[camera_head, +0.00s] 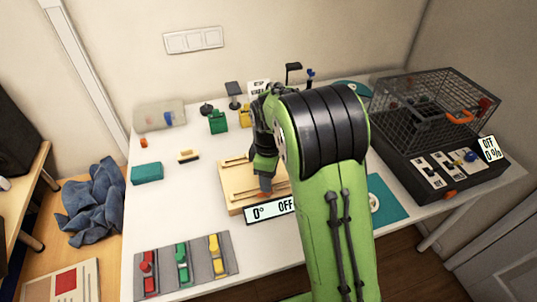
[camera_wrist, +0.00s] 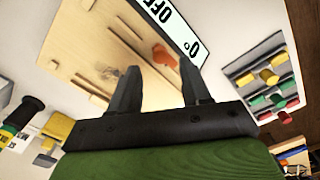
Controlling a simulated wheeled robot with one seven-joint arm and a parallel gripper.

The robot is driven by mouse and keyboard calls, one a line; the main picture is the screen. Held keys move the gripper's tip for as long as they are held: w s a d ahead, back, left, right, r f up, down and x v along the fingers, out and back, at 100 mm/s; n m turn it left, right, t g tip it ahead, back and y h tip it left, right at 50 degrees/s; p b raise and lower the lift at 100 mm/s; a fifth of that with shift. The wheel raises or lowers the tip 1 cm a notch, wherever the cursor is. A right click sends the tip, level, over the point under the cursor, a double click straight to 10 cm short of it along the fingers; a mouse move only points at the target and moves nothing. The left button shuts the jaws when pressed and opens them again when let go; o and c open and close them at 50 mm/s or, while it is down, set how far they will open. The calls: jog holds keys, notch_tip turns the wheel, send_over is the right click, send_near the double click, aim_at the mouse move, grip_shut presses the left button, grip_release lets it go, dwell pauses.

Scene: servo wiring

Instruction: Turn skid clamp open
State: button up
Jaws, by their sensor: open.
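The wooden skid board (camera_head: 238,197) lies on the white table with wooden strips on it; it also shows in the wrist view (camera_wrist: 85,45). A small orange-red part, which looks like the clamp lever, sits on the board near the sign edge in the wrist view (camera_wrist: 163,53). In the head view the orange part (camera_head: 265,193) is mostly hidden by my gripper. A sign reading "0° OFF" (camera_head: 268,209) stands along the board's front edge. My gripper (camera_wrist: 161,76) is open and empty above the board, with the orange part showing between and beyond its fingertips.
Red, green and yellow connectors lie on a grey mat (camera_head: 205,277) at the front left. A teal box (camera_head: 147,173) is at the left. Green (camera_head: 217,121) and yellow blocks stand behind the board. A wire cage unit (camera_head: 435,110) fills the right side. My arm hides the table's middle right.

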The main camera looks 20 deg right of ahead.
notch_tip(320, 180, up, 12)
jog(key=p, duration=0.3)
jog(key=shift+s, duration=0.1)
jog(key=s+r+m+t+p, duration=0.25)
jog(key=s+r+m, duration=0.35)
jog(key=s+r, duration=0.45)
jog(key=s+f+m+t+p, duration=0.1)
jog(key=s+m+t, duration=0.2)
jog(key=s, duration=0.9)
jog(key=shift+s+f+m, duration=0.15)
jog(key=shift+s+m, duration=0.1)
jog(key=shift+m, duration=0.95)
jog(key=shift+d, duration=0.1)
